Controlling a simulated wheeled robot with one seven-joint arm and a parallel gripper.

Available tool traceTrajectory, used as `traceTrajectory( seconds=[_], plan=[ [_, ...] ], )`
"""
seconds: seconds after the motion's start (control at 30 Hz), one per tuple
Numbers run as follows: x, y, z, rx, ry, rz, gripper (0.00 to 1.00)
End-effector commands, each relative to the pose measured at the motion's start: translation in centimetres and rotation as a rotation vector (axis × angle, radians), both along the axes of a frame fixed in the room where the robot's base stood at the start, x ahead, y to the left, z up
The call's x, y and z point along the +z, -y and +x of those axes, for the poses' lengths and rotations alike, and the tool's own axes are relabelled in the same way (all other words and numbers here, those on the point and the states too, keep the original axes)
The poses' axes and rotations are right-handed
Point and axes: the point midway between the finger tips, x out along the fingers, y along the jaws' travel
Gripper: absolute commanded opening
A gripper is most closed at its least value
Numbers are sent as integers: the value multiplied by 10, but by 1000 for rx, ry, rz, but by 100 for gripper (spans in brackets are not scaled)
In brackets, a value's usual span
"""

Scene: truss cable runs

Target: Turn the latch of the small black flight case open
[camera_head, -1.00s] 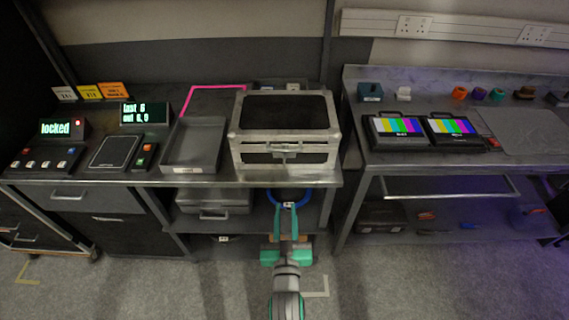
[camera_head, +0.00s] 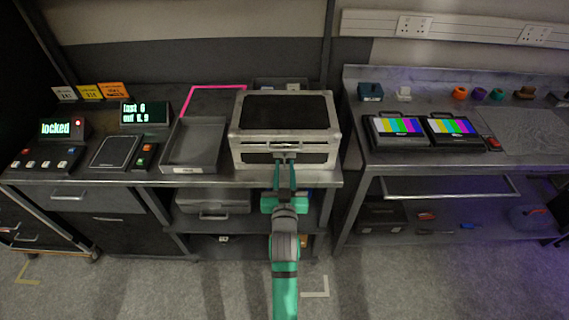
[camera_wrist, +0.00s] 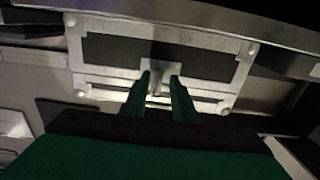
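The small black flight case (camera_head: 250,145) stands shut on the bench, with a black lid panel and silver metal edges. Its front latch (camera_wrist: 158,77) is a grey metal piece in the middle of the front face, seen in the wrist view. My gripper (camera_head: 285,160) is right in front of the case at latch height. In the wrist view my two green fingers (camera_wrist: 160,76) stand apart, one on each side of the latch. I cannot tell whether they touch it. In the head view the gripper hides most of the latch.
A grey tray (camera_head: 197,166) stands left of the case, beside a scale and a panel reading "locked" (camera_head: 56,128). The bench's front edge (camera_head: 232,180) runs just below the case. A lower shelf holds a grey case (camera_head: 212,201). Right is another bench with two colour-bar monitors (camera_head: 398,125).

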Motion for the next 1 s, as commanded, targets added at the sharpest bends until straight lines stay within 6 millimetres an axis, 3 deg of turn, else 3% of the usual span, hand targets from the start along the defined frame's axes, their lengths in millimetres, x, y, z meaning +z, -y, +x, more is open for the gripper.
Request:
traceTrajectory(
  seconds=[0.2,0.57,0.7,1.0],
  plan=[
    [0,0,19,0,0,0,25],
    [0,0,23,0,0,0,25],
    [0,-1,23,1,0,0,0],
    [0,-4,23,7,1,16,0]
  ],
)
